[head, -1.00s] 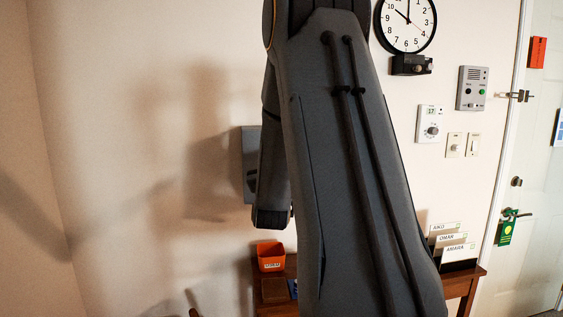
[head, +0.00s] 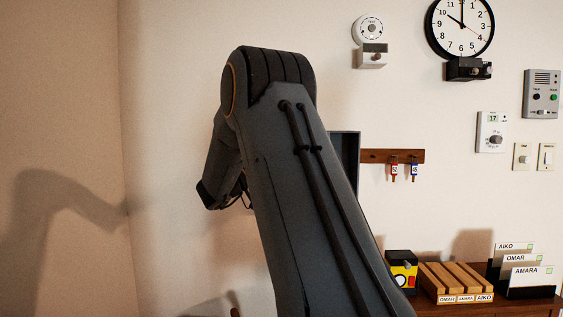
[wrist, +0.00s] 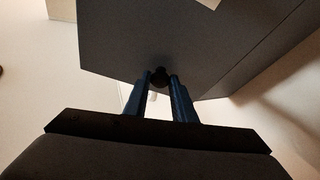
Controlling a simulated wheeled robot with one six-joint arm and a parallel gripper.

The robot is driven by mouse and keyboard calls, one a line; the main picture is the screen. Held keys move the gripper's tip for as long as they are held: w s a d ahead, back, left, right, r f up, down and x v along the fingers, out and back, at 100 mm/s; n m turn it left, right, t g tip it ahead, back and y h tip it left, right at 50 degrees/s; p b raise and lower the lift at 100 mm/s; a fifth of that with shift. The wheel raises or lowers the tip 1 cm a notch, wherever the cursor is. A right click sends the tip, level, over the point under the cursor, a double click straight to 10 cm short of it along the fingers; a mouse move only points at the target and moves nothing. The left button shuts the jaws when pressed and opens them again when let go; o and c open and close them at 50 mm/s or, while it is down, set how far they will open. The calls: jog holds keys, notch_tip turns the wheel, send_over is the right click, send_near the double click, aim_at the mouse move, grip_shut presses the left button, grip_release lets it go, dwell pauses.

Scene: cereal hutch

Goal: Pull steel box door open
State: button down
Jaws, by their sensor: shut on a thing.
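The steel box (head: 345,160) is on the back wall in the head view, mostly hidden behind my arm. Only a narrow grey strip of it shows to the right of the arm. In the wrist view a dark grey panel, the steel box door (wrist: 130,40), fills the upper middle. A dark round knob (wrist: 158,74) sits near its lower edge. My gripper (wrist: 160,80) has its two blue fingers closed on either side of this knob. How far the door stands from the box is unclear.
A key rack (head: 390,157) is on the wall right of the box. A clock (head: 460,25) and wall panels are farther right. A table (head: 425,308) below holds a yellow-and-black device (head: 402,268), a wooden slotted block (head: 458,280) and a card holder (head: 525,288).

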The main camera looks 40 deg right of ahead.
jog(key=w+a+m+g+y+b, duration=0.1)
jog(key=g+b, duration=0.1)
jog(key=b, duration=0.2)
jog(key=w+m+g+y+b, duration=0.1)
jog(key=m+g+b, duration=0.1)
jog(key=g+b, duration=0.1)
jog(key=w+a+m+g+b, duration=0.1)
jog(key=g+b, duration=0.1)
jog(key=b, duration=0.2)
jog(key=shift+w+a+g+y+b, duration=0.15)
jog(key=shift+a+g+y+b, duration=0.15)
jog(key=shift+y, duration=0.1)
jog(key=shift+w+r+m+b, duration=0.1)
jog(key=shift+r+m+b, duration=0.2)
jog(key=shift+b, duration=0.3)
jog(key=c, duration=1.5)
grip_release()
jog(key=shift+f, duration=0.1)
jog(key=shift+a+f, duration=0.1)
jog(key=shift+f, duration=0.05)
